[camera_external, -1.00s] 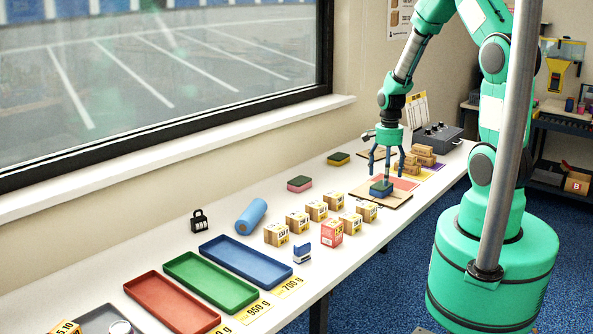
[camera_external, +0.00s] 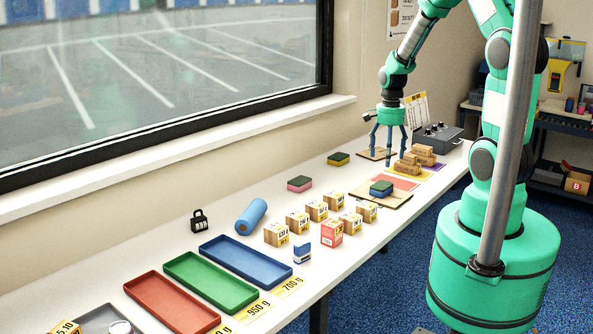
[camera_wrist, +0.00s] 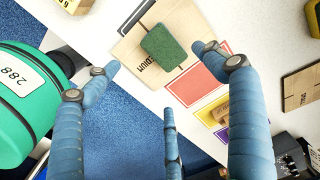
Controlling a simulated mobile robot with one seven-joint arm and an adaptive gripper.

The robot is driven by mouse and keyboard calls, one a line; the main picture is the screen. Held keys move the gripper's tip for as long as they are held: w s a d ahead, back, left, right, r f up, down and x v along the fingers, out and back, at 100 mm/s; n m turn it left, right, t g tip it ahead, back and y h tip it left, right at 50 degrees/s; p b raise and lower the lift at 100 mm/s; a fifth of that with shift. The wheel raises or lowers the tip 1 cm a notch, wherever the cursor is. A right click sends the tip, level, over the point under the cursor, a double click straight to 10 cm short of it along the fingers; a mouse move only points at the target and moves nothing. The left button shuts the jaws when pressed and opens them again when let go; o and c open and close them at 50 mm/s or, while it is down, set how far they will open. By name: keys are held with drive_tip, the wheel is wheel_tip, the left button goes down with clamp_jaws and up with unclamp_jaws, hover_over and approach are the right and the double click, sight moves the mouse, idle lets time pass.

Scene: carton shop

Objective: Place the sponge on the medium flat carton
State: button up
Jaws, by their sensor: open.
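A sponge with a green top and blue lower part (camera_external: 381,188) lies flat on a brown flat carton (camera_external: 400,201). In the wrist view the sponge (camera_wrist: 163,46) shows its green face, and the carton (camera_wrist: 128,50) under it bears the word MEDIUM. My gripper (camera_external: 388,153) is open and empty, raised above the table and behind the sponge, apart from it. Its blue fingers (camera_wrist: 160,80) are spread in the wrist view, with nothing between them.
Another flat carton (camera_external: 366,155) lies farther back. A pink-green sponge (camera_external: 299,184) and a yellow-green sponge (camera_external: 338,159) lie to the left. Small boxes (camera_external: 407,167) stand on coloured mats beside my gripper. Several cartons (camera_external: 317,210) and trays (camera_external: 210,282) stand nearer.

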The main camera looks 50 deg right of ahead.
drive_tip(key=shift+r, duration=0.1)
drive_tip(key=s+a+r+n+t, duration=0.1)
drive_tip(key=a+r+n, duration=0.4)
drive_tip(key=r, duration=0.4)
drive_tip(key=s+a+r+n+t, duration=0.1)
drive_tip(key=a+r+n+t, duration=0.15)
drive_tip(key=a+r, duration=0.55)
drive_tip(key=s+a+r+n+t, duration=0.2)
drive_tip(key=s+a+r+n, duration=0.8)
drive_tip(key=s+r, duration=0.3)
drive_tip(key=shift+s+a, duration=0.5)
drive_tip(key=shift+f+n, duration=0.15)
drive_tip(key=shift+n, duration=0.1)
